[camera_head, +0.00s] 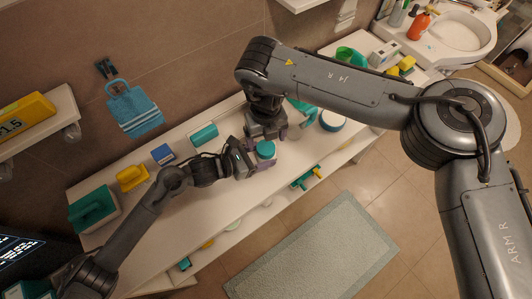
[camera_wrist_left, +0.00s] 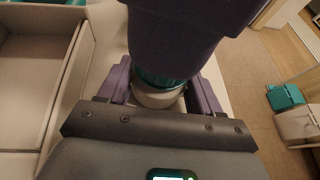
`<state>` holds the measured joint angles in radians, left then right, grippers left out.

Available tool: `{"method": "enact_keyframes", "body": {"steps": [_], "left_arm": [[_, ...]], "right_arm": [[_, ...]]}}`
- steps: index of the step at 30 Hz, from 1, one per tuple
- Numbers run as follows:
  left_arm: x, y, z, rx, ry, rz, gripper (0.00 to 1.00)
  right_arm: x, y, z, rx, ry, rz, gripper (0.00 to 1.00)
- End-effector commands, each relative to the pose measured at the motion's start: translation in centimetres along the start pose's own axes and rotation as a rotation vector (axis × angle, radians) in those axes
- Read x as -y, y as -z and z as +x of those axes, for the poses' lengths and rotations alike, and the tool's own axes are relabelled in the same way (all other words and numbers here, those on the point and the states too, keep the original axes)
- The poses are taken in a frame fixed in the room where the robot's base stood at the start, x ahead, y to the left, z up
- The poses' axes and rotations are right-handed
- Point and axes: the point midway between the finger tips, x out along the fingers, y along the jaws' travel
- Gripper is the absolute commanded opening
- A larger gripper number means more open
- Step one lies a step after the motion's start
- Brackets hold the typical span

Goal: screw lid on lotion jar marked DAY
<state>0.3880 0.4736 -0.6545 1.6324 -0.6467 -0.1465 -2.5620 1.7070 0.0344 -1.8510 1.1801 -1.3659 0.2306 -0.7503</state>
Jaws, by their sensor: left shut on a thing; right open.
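A white jar (camera_wrist_left: 158,98) with a teal lid (camera_wrist_left: 160,79) on top shows in the left wrist view. The teal lid also shows in the head view (camera_head: 265,149). My left gripper (camera_head: 262,161) is shut on the jar, with a purple finger on each side in the wrist view. My right gripper (camera_head: 268,134) is open, close to the lid from above. In the wrist view its large purple finger (camera_wrist_left: 190,30) hides the upper part of the lid. I cannot tell whether it touches the lid, or how tightly the lid sits. No DAY marking is readable.
The jar is over a long white counter (camera_head: 160,215). A teal cylinder (camera_head: 203,135), a blue box (camera_head: 163,153), a yellow item (camera_head: 132,178) and a teal block (camera_head: 93,210) stand to the left. A round white container (camera_head: 332,120) stands to the right. A light box (camera_wrist_left: 35,95) is beside my left gripper.

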Motion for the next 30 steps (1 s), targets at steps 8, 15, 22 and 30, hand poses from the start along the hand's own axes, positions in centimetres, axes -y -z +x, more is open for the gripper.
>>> {"method": "enact_keyframes", "body": {"steps": [8,15,22,30], "left_arm": [[0.0,0.0,0.0,-0.001,0.000,0.000,0.00],[0.0,0.0,0.0,-0.001,0.000,0.000,0.00],[0.0,0.0,0.0,-0.001,0.000,0.000,0.00],[0.0,0.0,0.0,-0.001,0.000,0.000,0.00]], "right_arm": [[0.0,-0.1,-1.3,0.004,0.002,-0.095,0.83],[0.0,0.0,-3.3,0.002,0.002,-0.280,0.83],[0.0,0.0,-3.5,0.000,0.001,-0.302,0.83],[0.0,0.0,-2.9,-0.001,0.001,-0.300,0.83]]}}
